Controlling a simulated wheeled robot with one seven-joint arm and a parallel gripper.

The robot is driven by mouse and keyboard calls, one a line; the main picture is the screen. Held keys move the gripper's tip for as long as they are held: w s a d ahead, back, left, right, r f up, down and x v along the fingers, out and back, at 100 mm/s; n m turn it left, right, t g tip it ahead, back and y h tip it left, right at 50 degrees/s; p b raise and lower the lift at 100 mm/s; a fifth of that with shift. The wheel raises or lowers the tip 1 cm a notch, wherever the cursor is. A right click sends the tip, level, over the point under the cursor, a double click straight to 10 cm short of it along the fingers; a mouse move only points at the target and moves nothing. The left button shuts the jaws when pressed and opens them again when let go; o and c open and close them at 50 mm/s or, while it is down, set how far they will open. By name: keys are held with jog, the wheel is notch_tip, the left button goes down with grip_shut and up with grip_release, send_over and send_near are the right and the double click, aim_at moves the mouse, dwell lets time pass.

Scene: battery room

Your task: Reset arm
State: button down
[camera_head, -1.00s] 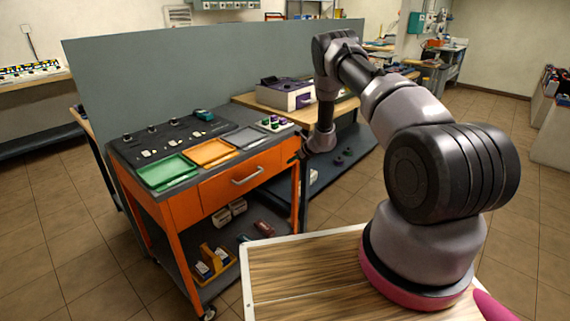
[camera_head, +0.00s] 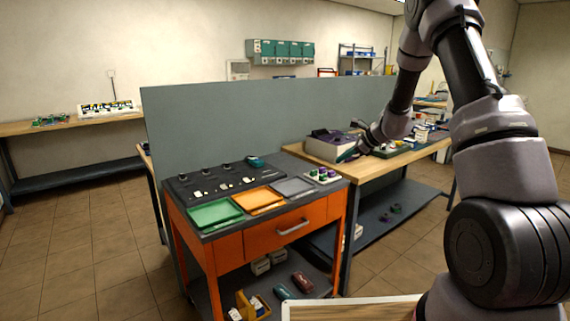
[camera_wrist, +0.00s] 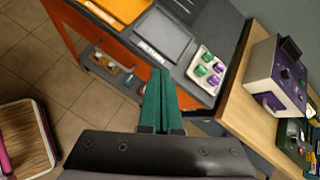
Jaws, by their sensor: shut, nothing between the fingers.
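My gripper (camera_head: 348,154) is at the end of my raised arm, in front of the white and purple box on the wooden bench. In the wrist view its two green fingers (camera_wrist: 161,100) lie side by side, shut and empty. Below and beyond them in that view are the grey tray (camera_wrist: 163,36) and a white holder (camera_wrist: 207,69) with green and purple round pieces. My gripper appears apart from all of these.
An orange cart (camera_head: 258,240) carries green (camera_head: 215,214), orange (camera_head: 258,198) and grey trays. The wooden bench (camera_head: 375,171) holds the white and purple box (camera_head: 330,148). A grey partition (camera_head: 230,119) stands behind. Tiled floor (camera_head: 75,240) is clear at left.

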jog(key=s+a+r+n+g, duration=0.1)
jog(key=s+a+r+n, duration=0.2)
jog(key=s+r+n, duration=1.15)
jog(key=s+d+r+n+h, duration=0.1)
jog(key=s+r, duration=0.2)
jog(key=s, duration=0.5)
jog(key=s+d+r+n+t+h, duration=0.1)
jog(key=s+r, duration=0.3)
jog(key=s, duration=0.5)
jog(key=s+d+r+n+h, duration=0.1)
jog(key=s+d+r+h, duration=0.2)
jog(key=s, duration=0.6)
jog(key=shift+d+r+t, duration=0.2)
jog(key=shift+r+t, duration=0.2)
jog(key=shift+r, duration=0.15)
jog(key=shift+s, duration=0.1)
